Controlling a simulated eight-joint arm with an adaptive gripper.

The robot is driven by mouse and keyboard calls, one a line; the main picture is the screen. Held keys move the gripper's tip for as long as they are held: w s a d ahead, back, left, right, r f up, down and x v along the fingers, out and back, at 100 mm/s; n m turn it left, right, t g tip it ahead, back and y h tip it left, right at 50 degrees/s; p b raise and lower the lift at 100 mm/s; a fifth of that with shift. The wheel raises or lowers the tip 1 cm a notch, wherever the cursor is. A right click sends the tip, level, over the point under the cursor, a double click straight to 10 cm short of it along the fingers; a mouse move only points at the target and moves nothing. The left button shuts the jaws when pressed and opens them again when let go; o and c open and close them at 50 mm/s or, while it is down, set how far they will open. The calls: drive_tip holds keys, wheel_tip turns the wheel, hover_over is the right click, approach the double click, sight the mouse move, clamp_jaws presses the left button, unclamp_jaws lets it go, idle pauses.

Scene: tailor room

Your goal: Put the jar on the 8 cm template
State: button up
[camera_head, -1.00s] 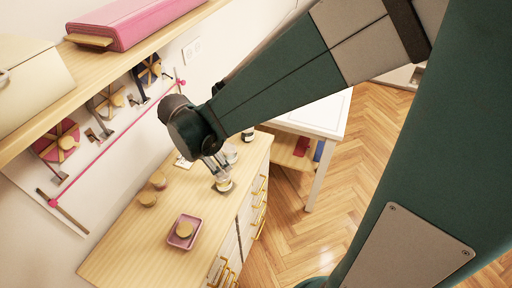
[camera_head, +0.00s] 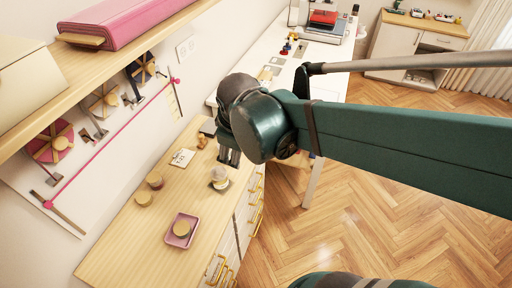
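A small pale jar (camera_head: 219,174) stands upright near the right edge of the wooden counter. It is on a thin dark square plate (camera_head: 226,187), which looks like a template; its size marking cannot be read. The jar covers most of the plate's middle. My gripper (camera_head: 229,162) points down above and behind the jar, apart from it. Its two fingers look parted, with nothing seen between them.
On the counter (camera_head: 125,240) are a pink tray (camera_head: 170,242) with a round wooden piece (camera_head: 182,228), two wooden pieces (camera_head: 144,198) (camera_head: 155,180), a white card (camera_head: 182,157) and small wooden items (camera_head: 202,140). A shelf (camera_head: 60,85) overhangs the left side. A white table (camera_head: 325,85) stands behind.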

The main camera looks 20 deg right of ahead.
drive_tip(key=s+d+r+m+t+y, duration=0.1)
drive_tip(key=s+d+r+m+t, duration=0.1)
drive_tip(key=s+m, duration=0.5)
drive_tip(key=shift+s+d+r+m+t, duration=0.2)
drive_tip(key=shift+d+r+m+t, duration=0.2)
drive_tip(key=shift+d+r+m, duration=0.55)
